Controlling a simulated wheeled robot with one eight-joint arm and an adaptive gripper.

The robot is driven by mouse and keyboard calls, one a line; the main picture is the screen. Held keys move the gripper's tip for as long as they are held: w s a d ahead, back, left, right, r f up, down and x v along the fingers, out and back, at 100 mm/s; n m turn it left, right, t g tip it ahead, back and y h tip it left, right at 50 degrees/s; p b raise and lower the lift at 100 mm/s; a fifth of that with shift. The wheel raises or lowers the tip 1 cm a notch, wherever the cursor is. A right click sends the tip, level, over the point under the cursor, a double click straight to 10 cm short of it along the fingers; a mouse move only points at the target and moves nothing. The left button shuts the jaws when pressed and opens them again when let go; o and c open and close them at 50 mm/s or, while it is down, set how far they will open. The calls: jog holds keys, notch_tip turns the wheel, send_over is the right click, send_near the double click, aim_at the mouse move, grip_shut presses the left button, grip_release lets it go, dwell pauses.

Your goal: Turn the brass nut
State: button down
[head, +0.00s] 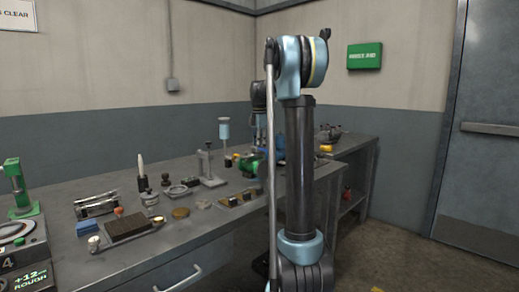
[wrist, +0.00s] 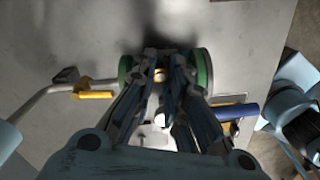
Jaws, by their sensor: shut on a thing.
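In the wrist view my gripper (wrist: 159,88) reaches down between two green rounded parts (wrist: 204,72) of a fixture on the bench. Its fingers are close together, shut on a small brass-coloured piece, which I take to be the brass nut (wrist: 158,74). The fingers hide most of the nut, so its shape and angle are unclear. In the head view a green fixture (head: 249,164) shows beside my arm, and my arm hides the gripper and the nut.
A yellow-handled tool (wrist: 95,94) lies left of the fixture and a blue cylinder (wrist: 234,112) lies right. The grey bench (head: 190,228) carries several small items, including a dark block (head: 126,226) and a small press stand (head: 207,168). The bench front is fairly clear.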

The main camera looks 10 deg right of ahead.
jog(key=shift+w+r+m, duration=0.1)
jog(key=shift+w+m, duration=0.1)
jog(key=shift+m, duration=0.3)
jog(key=c, duration=1.6)
grip_release()
notch_tip(320, 180, up, 12)
jog(key=shift+f, duration=0.1)
jog(key=shift+c, duration=0.2)
